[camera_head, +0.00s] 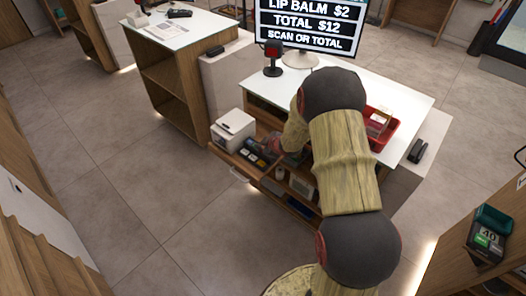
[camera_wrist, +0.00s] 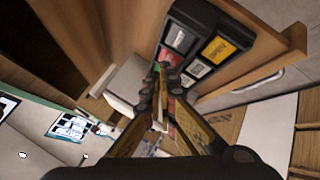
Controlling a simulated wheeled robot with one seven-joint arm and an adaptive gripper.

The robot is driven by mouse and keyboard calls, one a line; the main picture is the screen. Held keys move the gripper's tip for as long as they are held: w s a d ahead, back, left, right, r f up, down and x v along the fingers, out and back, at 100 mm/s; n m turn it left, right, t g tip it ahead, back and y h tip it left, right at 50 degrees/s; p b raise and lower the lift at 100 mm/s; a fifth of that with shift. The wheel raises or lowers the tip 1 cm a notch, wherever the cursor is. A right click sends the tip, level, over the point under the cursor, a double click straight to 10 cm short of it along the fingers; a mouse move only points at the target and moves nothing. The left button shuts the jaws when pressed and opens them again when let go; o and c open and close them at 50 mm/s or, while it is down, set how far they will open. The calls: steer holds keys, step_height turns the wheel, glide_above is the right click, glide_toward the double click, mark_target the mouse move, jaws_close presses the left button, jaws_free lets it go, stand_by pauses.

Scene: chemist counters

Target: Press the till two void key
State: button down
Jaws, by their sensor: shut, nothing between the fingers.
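A black keypad (camera_wrist: 233,30) fills the top middle of the wrist view, with grey-white, yellow, and red keys. The yellow key (camera_wrist: 218,48) and a grey-white key (camera_wrist: 178,39) show clearly; their lettering is too small to read surely. A red key (camera_wrist: 173,57) is partly hidden by my fingertips, so I cannot tell which key is void. My gripper (camera_wrist: 160,70) is shut and empty, its tips over the keypad's lower left; touching or apart is unclear. In the head view the keypad (camera_head: 256,156) sits on the low shelf of the till counter, and my arm hides most of the gripper.
The till screen (camera_head: 308,25) reads lip balm $2, total $12, scan or total. A white printer (camera_head: 233,130) stands left of the keypad. A red basket (camera_head: 383,128) and a scanner stand (camera_head: 273,58) are on the white counter (camera_head: 405,90). The floor left is clear.

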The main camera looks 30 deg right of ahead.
steer(key=shift+f, duration=0.35)
stand_by(0.7)
steer(key=shift+r, duration=0.15)
stand_by(0.3)
steer(key=shift+r+p, duration=0.5)
steer(key=shift+r, duration=0.2)
steer(key=shift+r+p, duration=2.2)
steer(key=shift+r, duration=0.3)
